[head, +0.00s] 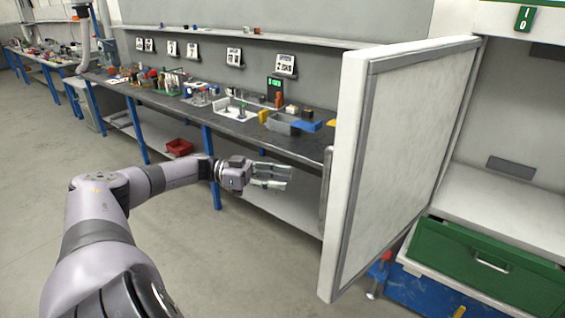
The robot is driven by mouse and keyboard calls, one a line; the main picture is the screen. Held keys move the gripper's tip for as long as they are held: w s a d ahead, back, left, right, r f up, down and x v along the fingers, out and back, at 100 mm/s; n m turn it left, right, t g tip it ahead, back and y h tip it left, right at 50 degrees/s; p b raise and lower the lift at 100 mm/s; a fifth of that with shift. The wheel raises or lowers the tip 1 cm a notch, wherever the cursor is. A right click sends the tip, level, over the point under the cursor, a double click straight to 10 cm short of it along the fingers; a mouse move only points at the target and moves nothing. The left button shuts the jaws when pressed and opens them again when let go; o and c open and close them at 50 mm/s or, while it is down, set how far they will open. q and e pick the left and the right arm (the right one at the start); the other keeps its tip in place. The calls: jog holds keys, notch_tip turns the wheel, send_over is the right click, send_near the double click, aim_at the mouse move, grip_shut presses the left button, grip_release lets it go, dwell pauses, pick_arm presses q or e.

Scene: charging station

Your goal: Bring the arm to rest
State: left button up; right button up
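My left arm (100,240) comes in from the lower left and reaches out to the right. My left gripper (288,178) is in front of the workbench, to the left of the white door, with clear air between it and the door's handle. Its two fingers show apart, with nothing visible between them. My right arm and gripper are not in view.
A white door (395,165) stands swung open, its grey handle (326,190) on its left edge. Right of it are a white shelf and a green drawer (485,265). A long workbench (240,128) carries tools and boxes. A red bin (180,147) sits below. Floor at left is clear.

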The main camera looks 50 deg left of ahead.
pick_arm(q)
jog(key=shift+f, duration=0.1)
notch_tip(320, 180, down, 29)
jog(key=w+n+t+y, duration=0.35)
jog(key=n+y, duration=0.35)
jog(key=y, duration=0.3)
jog(key=s+d+f+n+g+y, duration=0.1)
jog(key=s+f, duration=0.2)
jog(key=f, duration=0.3)
jog(key=s+d+f+y, duration=0.2)
jog(key=s+f, duration=0.1)
jog(key=f, duration=0.3)
jog(key=s+d+f+n+g+y, duration=0.1)
jog(key=s+d+f+g, duration=0.3)
jog(key=s+f, duration=0.45)
jog(key=s+d+f+g+y, duration=0.1)
jog(key=s+d+f+g, duration=0.1)
jog(key=s+d+f, duration=0.45)
jog(key=s+d+f+g, duration=0.2)
jog(key=s+d+f, duration=0.1)
jog(key=s+d, duration=0.2)
jog(key=s+d+f+g, duration=0.2)
jog(key=s+d+f, duration=0.2)
jog(key=s, duration=0.5)
jog(key=s+d+f+g, duration=0.2)
jog(key=s+d, duration=0.3)
jog(key=s, duration=0.3)
jog(key=shift+d+f+m, duration=0.3)
jog(key=shift+d+f, duration=0.1)
jog(key=shift+f, duration=0.4)
